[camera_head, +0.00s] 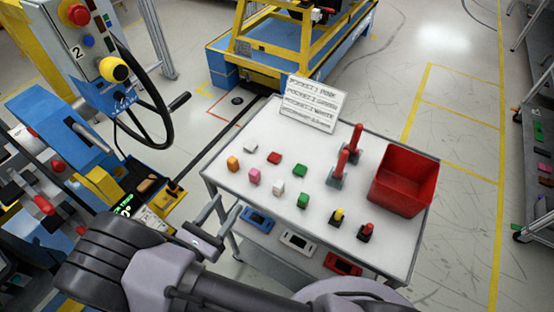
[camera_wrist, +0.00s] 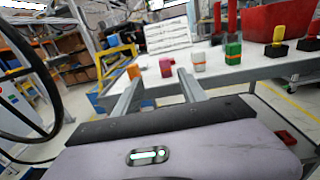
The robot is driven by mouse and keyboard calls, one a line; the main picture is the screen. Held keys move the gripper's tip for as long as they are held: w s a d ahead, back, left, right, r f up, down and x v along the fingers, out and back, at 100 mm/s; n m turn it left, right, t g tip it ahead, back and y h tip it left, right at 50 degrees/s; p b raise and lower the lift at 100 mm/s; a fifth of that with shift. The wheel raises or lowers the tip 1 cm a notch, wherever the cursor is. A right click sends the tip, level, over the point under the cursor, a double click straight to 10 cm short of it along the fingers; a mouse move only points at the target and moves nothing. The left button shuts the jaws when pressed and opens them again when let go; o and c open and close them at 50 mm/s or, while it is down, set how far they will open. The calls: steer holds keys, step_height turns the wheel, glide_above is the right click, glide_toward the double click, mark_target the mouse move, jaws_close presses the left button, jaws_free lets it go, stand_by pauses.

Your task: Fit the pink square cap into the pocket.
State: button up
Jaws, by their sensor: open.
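The pink square cap (camera_head: 254,176) stands on the white-topped table, between an orange block (camera_head: 233,163) and a white block (camera_head: 278,187). In the wrist view the pink cap (camera_wrist: 166,67) shows beyond my fingers, above the gap between them. My gripper (camera_head: 213,221) is off the table's left front side, apart from the cap. Its two fingers (camera_wrist: 158,88) are spread with nothing between them. A sign (camera_head: 311,104) at the table's back edge lists pockets by colour, the first line reading pink. I cannot make out the pocket itself in either view.
Other blocks, flat pieces and red-handled tools (camera_head: 338,173) share the table (camera_head: 225,140). A red bin (camera_head: 404,180) stands at its right. Blue, white and red devices lie on the lower shelf. A control stand with a black wheel (camera_head: 150,110) and a dark-topped machine (camera_head: 135,190) are left.

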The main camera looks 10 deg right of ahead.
mark_target(252, 176)
steer(key=b+x, duration=0.1)
steer(key=x, duration=0.3)
steer(key=b+x, duration=0.1)
steer(key=x, duration=0.4)
steer(key=b+x, duration=0.1)
steer(key=x, duration=0.3)
steer(key=shift+d+f, duration=0.2)
steer(key=shift+d, duration=0.4)
jaws_close()
